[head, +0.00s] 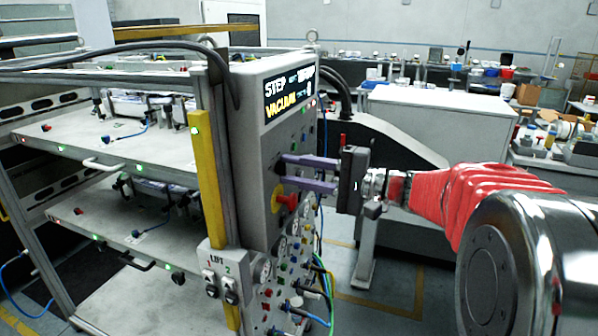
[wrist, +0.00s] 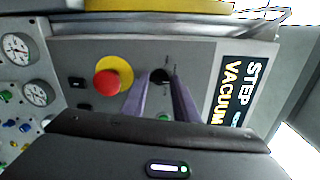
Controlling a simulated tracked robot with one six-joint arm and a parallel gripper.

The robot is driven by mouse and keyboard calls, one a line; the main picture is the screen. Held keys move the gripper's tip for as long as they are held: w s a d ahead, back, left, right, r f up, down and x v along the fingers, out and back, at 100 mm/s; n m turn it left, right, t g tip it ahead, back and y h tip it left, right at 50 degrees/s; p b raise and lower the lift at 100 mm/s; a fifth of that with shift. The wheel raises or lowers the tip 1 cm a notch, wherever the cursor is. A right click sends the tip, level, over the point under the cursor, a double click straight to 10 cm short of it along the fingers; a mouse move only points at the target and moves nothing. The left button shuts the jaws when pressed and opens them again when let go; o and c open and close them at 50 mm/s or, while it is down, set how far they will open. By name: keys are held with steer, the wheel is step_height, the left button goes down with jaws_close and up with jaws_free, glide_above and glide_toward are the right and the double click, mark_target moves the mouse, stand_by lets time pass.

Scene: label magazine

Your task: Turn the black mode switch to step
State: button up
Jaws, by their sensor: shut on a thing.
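The black mode switch (wrist: 159,75) is a small dark knob on the grey control panel (head: 252,150). In the wrist view it sits between the purple fingertips of my gripper (wrist: 160,84). My gripper (head: 282,170) reaches the panel from the right in the head view and is shut on the switch. The fingers hide part of the knob, and its exact pointer angle is hard to read. The display (head: 290,95) on the panel reads STEP in white above VACUUM in yellow; smaller words beside them are unclear.
A red emergency button (wrist: 108,83) on a yellow ring sits close beside the fingers; the head view shows it just below them (head: 287,201). Gauges (wrist: 38,93) and coloured buttons cover the lower panel. A yellow post (head: 207,170) and shelved rack stand left.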

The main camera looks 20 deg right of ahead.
steer(key=shift+a+f+m, duration=0.1)
steer(key=shift+m, duration=1.3)
steer(key=shift+f, duration=0.1)
steer(key=o, duration=1.1)
steer(key=shift+c, duration=0.2)
steer(key=shift+s+d, duration=0.2)
steer(key=shift+d, duration=0.25)
steer(key=v, duration=1.3)
steer(key=shift+w, duration=0.1)
